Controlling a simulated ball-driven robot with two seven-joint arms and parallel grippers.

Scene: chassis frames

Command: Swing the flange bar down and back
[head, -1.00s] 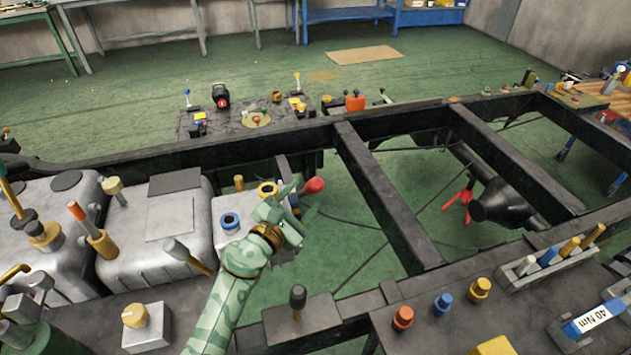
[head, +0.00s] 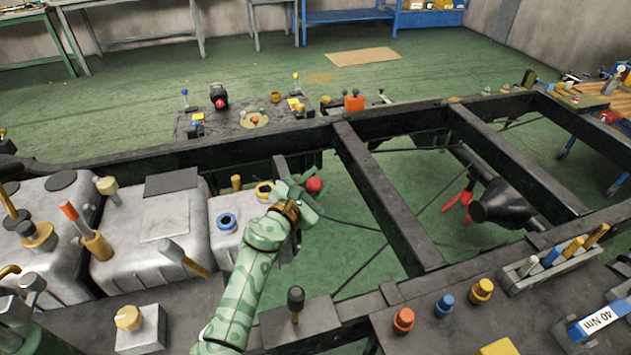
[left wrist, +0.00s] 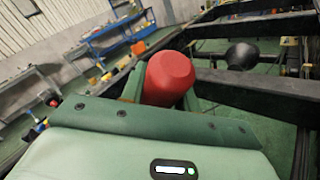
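A red knob (head: 313,185) stands beside the small grey tank on the near side of the chassis rail. I take it to be the end of the flange bar; the rest of the bar is hidden. My left gripper (head: 305,195) is right at the knob. In the left wrist view the red knob (left wrist: 168,78) stands just beyond the gripper's green body, with finger edges beside it. I cannot tell whether the fingers touch it or are closed on it. My right gripper is not in view.
Grey tanks (head: 160,222) with caps and levers stand left of my arm. A black-knobbed lever (head: 296,300) stands close to its right. Black chassis rails and cross members (head: 385,200) lie right and behind, with open green floor between them.

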